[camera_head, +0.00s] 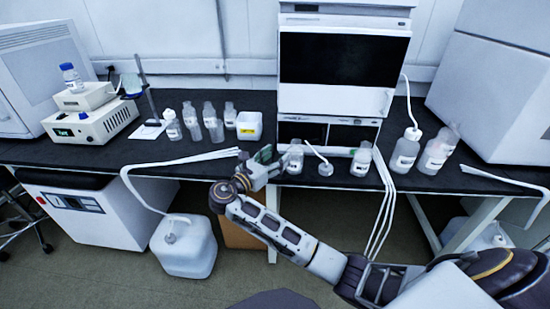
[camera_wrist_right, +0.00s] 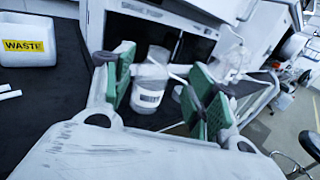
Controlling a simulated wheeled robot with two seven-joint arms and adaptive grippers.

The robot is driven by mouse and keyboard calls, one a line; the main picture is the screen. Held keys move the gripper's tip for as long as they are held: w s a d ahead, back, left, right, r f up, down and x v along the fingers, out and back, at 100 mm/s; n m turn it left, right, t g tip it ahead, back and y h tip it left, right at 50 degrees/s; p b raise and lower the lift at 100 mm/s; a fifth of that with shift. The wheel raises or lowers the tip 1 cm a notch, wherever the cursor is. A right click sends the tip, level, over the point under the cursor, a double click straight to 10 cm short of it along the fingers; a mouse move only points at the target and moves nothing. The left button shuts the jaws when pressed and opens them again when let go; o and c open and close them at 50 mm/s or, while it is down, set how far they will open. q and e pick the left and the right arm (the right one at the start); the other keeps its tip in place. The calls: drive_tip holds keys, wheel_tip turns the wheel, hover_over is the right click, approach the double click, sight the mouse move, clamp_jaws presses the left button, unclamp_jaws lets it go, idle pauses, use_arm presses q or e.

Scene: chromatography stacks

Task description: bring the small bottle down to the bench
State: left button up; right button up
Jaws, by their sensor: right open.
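A small bottle with a blue cap (camera_head: 71,78) stands upright on top of the stacked white instruments (camera_head: 92,120) at the left of the bench (camera_head: 100,153). My right gripper (camera_head: 267,160) is far to the right of it, low at the bench's front edge. The right gripper is open, and its green-padded fingers (camera_wrist_right: 163,72) show in the right wrist view. A clear labelled bottle (camera_wrist_right: 148,93) appears in the gap between them there. It is also just right of the gripper in the head view (camera_head: 294,160). I cannot tell whether the fingers reach around it.
Several clear bottles (camera_head: 210,122) and a white waste tub (camera_head: 249,126) stand between the instruments and the chromatography stack (camera_head: 342,75). A stand with a rod (camera_head: 148,100) is right beside the instruments. Tubing (camera_head: 185,160) crosses the front edge.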

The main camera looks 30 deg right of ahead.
drive_tip(key=s+a+f+m+g+y, duration=0.1)
drive_tip(key=s+f+m+y, duration=0.3)
drive_tip(key=f, duration=1.1)
drive_tip(key=s+a+f+m+g+y, duration=0.15)
drive_tip(key=s+f+y, duration=0.3)
drive_tip(key=f, duration=1.15)
drive_tip(key=s+a+f+m+g+y, duration=0.1)
drive_tip(key=s+a+f+m+y, duration=0.2)
drive_tip(key=s+f+m, duration=0.4)
drive_tip(key=s+a+f+m+g+y, duration=0.2)
drive_tip(key=s+f+m+y, duration=0.3)
drive_tip(key=s+f+m, duration=0.3)
drive_tip(key=s+a+f, duration=0.1)
drive_tip(key=s+f, duration=0.2)
drive_tip(key=s, duration=0.4)
drive_tip(key=shift+s+a+f, duration=0.15)
drive_tip(key=shift+a+f, duration=0.05)
drive_tip(key=shift+a, duration=0.15)
